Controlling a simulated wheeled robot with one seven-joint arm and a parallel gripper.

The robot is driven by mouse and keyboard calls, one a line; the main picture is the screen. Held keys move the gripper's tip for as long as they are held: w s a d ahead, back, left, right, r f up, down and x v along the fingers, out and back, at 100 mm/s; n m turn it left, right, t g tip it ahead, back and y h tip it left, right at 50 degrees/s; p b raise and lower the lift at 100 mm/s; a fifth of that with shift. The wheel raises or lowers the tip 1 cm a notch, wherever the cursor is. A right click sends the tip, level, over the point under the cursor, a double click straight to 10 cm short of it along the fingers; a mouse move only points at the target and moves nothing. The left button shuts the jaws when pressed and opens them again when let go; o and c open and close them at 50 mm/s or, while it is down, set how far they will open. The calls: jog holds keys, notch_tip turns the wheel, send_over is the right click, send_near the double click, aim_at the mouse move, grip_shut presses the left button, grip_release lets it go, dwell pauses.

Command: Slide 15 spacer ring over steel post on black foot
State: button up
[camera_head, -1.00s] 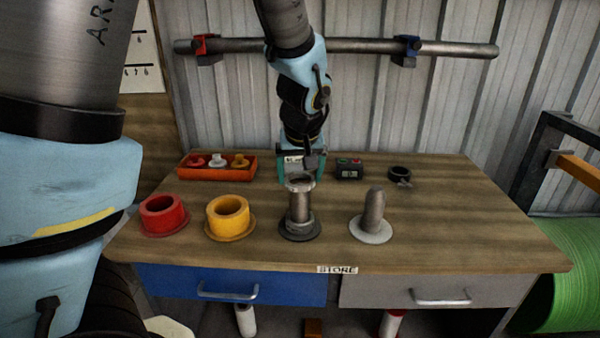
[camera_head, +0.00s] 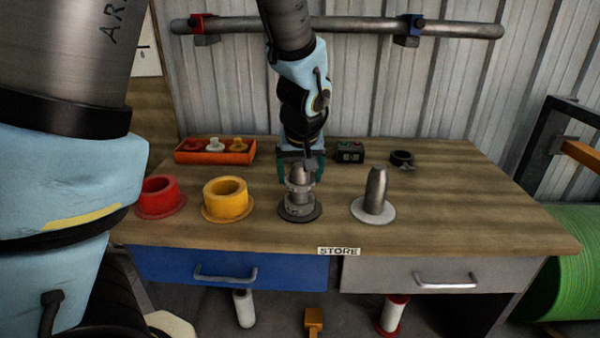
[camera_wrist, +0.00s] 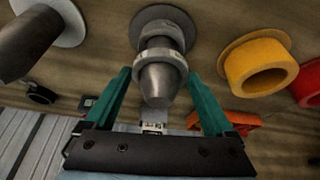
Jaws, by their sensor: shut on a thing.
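The steel post (camera_head: 299,171) stands upright on its black foot (camera_head: 315,215) at the middle of the bench. My gripper (camera_head: 300,178) points down over it, shut on a grey spacer ring (camera_head: 300,187). The ring is around the post, with the post's tapered tip rising above it. In the wrist view the ring (camera_wrist: 165,57) circles the post (camera_wrist: 158,82) between my teal fingers. Another grey collar lies lower on the post, close to the foot. No number on the ring is legible.
A second steel post on a white foot (camera_head: 388,214) stands to the right. Yellow (camera_head: 226,190) and red (camera_head: 158,190) flanged rings sit to the left. Behind are an orange tray (camera_head: 240,158), a small black box (camera_head: 349,154) and a dark clamp ring (camera_head: 402,157).

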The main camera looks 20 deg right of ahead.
jog(key=shift+f, duration=0.35)
jog(key=o, duration=1.3)
jog(key=b+v, duration=0.1)
jog(key=v, duration=0.9)
jog(key=shift+s+r, duration=0.1)
jog(key=shift+r, duration=0.3)
jog(key=a+f+g+p, duration=0.1)
jog(key=a+f, duration=0.1)
jog(key=a, duration=0.7)
jog(key=a+f+n+g+p, duration=0.1)
jog(key=a+f, duration=0.1)
jog(key=a, duration=0.8)
jog(key=a+f+n+y+p, duration=0.1)
jog(key=a+f, duration=0.1)
jog(key=a, duration=0.7)
jog(key=shift+w+a+f+g, duration=0.2)
jog(key=shift+w+a+g, duration=0.1)
jog(key=shift+a+g, duration=0.1)
